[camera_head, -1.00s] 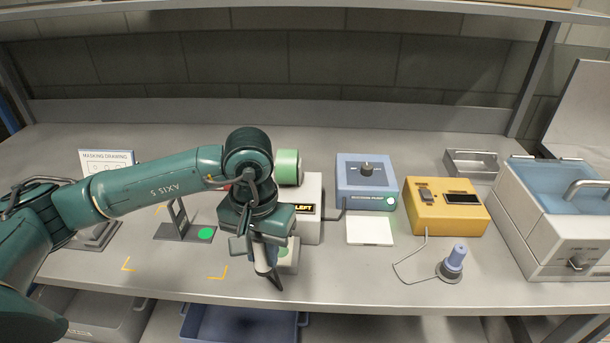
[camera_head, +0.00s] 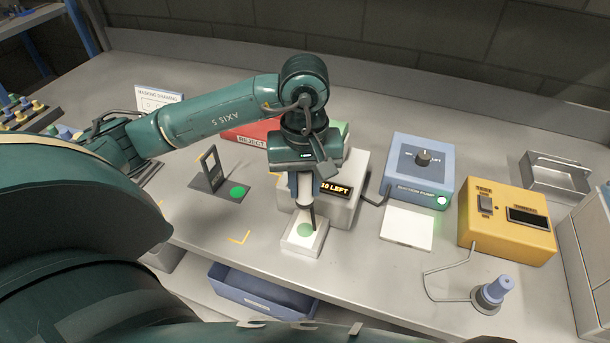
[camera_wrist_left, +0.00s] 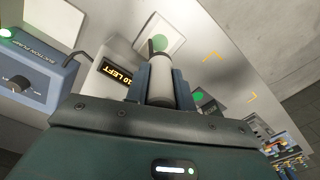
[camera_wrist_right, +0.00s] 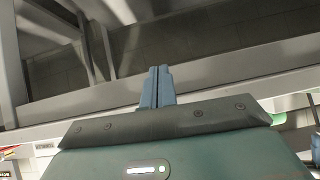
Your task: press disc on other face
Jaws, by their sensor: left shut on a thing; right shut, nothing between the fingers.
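My left gripper (camera_head: 304,188) is shut on a pale cylindrical tool (camera_wrist_left: 160,82) with a thin dark tip. The tool points down at a green disc (camera_head: 305,231) on the white pad in front of the "10 LEFT" box (camera_head: 345,205). The tip is at the disc's edge in the head view; whether it touches is unclear. The disc also shows in the left wrist view (camera_wrist_left: 158,43). Another green disc (camera_head: 238,191) lies on the base of a dark bracket (camera_head: 212,170). My right gripper (camera_wrist_right: 157,86) is shut and empty, away from these things.
To the right are a blue suction pump box (camera_head: 415,170), a white plate (camera_head: 407,227), a yellow tester (camera_head: 508,220) with a wired blue-topped probe (camera_head: 492,291), and a metal tray (camera_head: 556,176). A red reject bin (camera_head: 245,133) is behind the arm. A blue bin (camera_head: 262,293) is below the front edge.

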